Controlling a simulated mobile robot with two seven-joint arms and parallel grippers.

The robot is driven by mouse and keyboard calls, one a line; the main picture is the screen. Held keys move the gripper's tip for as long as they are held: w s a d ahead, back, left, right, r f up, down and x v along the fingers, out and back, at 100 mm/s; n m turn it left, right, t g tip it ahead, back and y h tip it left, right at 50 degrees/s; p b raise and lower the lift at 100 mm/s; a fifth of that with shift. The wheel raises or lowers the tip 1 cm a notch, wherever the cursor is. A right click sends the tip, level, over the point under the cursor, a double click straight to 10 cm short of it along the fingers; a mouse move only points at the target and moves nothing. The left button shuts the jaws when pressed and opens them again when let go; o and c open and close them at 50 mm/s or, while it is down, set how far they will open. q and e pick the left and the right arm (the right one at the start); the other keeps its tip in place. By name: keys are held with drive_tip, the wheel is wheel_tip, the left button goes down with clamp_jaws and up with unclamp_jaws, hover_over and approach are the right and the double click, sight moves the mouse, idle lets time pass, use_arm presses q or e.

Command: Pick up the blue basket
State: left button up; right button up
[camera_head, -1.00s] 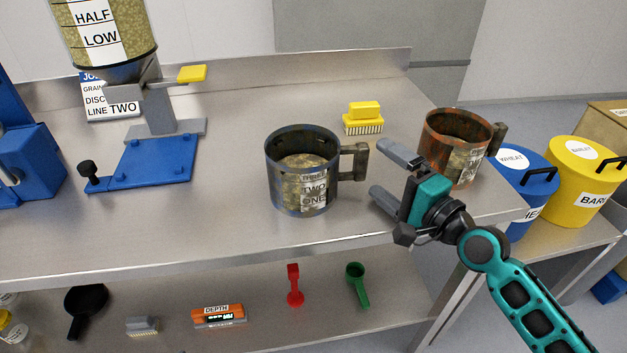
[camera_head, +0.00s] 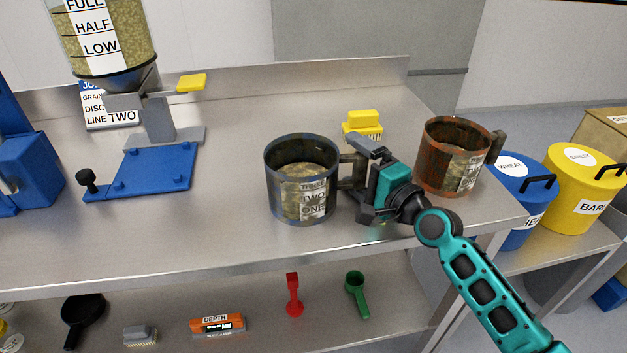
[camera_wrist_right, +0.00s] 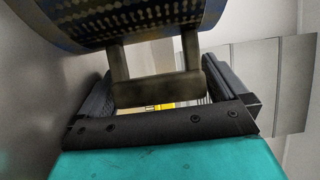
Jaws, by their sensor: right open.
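The blue basket (camera_head: 290,195) is a worn, dark blue-rimmed round vessel with perforations, grain-coloured contents and a label with "TWO" and "ONE". It stands upright on the steel bench, with its handle (camera_head: 350,170) pointing right. My right gripper (camera_head: 362,175) is open at the handle. In the right wrist view, the handle (camera_wrist_right: 155,90) lies between the two fingers (camera_wrist_right: 168,88), with the basket wall (camera_wrist_right: 130,20) beyond. Whether a finger touches the handle I cannot tell. My left gripper is not in view.
A rusty red-brown vessel (camera_head: 440,165) stands close to the right of my gripper. A yellow brush (camera_head: 362,122) lies behind. A blue-based grain dispenser (camera_head: 155,165) stands left. A lower shelf (camera_head: 255,300) holds scoops and tools. Blue (camera_head: 513,205) and yellow (camera_head: 572,195) buckets stand right.

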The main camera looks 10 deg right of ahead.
drive_tip(key=c, duration=1.2)
drive_tip(key=shift+r, duration=0.1)
drive_tip(key=shift+c, duration=0.3)
drive_tip(key=shift+r, duration=0.1)
